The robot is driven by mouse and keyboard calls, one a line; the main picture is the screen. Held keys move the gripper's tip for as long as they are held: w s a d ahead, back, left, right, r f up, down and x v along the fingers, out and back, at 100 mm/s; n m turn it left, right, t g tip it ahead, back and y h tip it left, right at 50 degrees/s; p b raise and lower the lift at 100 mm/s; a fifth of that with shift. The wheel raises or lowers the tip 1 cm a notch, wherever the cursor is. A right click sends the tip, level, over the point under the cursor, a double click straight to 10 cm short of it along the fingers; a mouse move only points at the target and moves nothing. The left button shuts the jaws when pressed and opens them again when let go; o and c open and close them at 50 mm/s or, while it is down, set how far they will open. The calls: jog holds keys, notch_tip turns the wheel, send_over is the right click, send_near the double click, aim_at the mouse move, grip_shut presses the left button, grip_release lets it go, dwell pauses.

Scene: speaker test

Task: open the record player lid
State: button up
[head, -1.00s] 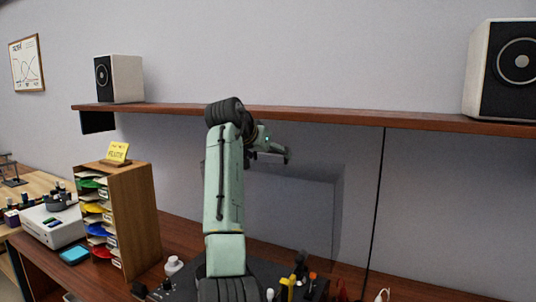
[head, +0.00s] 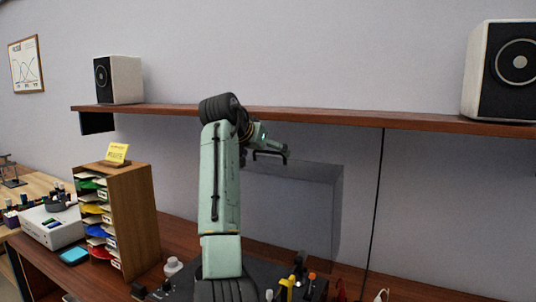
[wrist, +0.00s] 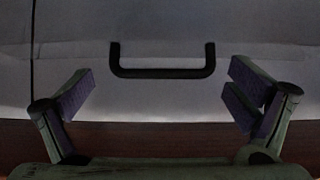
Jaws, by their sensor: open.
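The record player's lid (head: 300,205) is a see-through grey box shape. It stands raised and nearly upright behind my arm, against the wall side. A black U-shaped handle (wrist: 162,72) shows in the wrist view, on the pale lid surface. My gripper (wrist: 160,95) is open, with one finger on each side of the handle's span and nothing between them. The handle lies just beyond the fingertips; I cannot tell whether anything touches it. In the head view my gripper (head: 271,150) is at the lid's top edge. The dark record player base (head: 185,285) is partly hidden by my arm.
A wooden shelf (head: 400,118) with a left speaker (head: 122,80) and a right speaker (head: 505,70) runs above the lid. A paper organizer (head: 135,220) stands left. Small knobs and a yellow part (head: 288,283) are in front. A black cable (head: 375,210) hangs right.

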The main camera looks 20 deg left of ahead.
jog(key=v, duration=1)
